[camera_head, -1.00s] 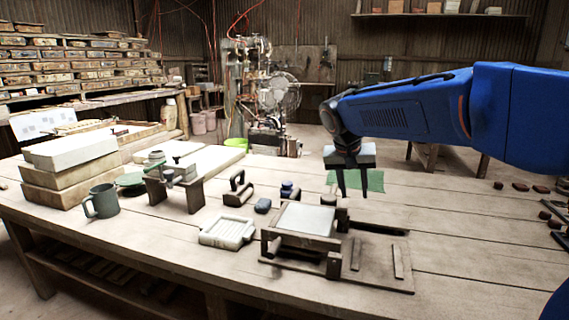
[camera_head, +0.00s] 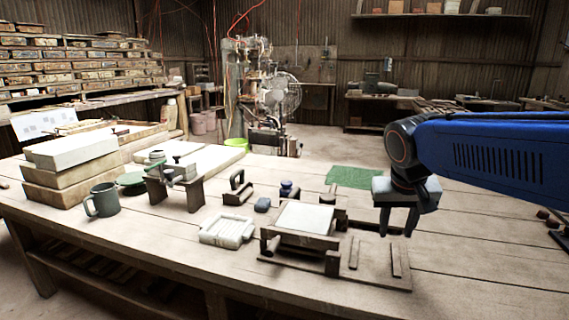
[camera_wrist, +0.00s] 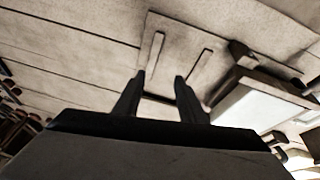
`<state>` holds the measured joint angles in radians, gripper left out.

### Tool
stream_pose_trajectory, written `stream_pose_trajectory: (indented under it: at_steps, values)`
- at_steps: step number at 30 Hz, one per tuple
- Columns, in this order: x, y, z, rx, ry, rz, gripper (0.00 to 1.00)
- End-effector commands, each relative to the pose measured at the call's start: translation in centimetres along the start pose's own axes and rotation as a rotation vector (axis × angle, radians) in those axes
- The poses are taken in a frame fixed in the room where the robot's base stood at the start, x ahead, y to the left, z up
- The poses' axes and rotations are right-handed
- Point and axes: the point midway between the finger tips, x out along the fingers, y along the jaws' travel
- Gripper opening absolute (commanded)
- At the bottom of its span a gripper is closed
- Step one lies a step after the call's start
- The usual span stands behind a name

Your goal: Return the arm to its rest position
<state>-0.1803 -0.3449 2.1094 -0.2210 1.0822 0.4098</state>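My blue arm (camera_head: 490,150) reaches in from the right in the head view. My gripper (camera_head: 397,234) points down above the table, just right of the tile press (camera_head: 305,218). In the wrist view, the two fingers (camera_wrist: 160,76) stand apart with nothing between them, so the gripper is open and empty. The wooden board of the press with its two rails (camera_wrist: 180,70) lies beyond the fingertips, and the press's pale plate (camera_wrist: 250,108) is at the right of that view.
A green mat (camera_head: 354,177) lies behind my gripper. A white tile mould (camera_head: 228,231), a grey mug (camera_head: 102,200) and stacked blocks (camera_head: 70,168) stand to the left. Small dark pieces (camera_head: 546,218) lie at the right. The table between my gripper and those pieces looks clear.

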Motion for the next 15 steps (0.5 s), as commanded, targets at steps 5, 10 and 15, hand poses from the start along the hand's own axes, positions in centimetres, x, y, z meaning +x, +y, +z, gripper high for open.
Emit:
stream_pose_trajectory:
  at_steps: [5, 10, 15]
  values:
    - [0.2, 2.2, 5.8, -0.031, 0.01, -0.041, 0.37]
    - [1.1, 3.6, 11.2, -0.064, 0.025, -0.078, 0.37]
    - [2.3, 4.5, 16.2, -0.095, 0.046, -0.111, 0.37]
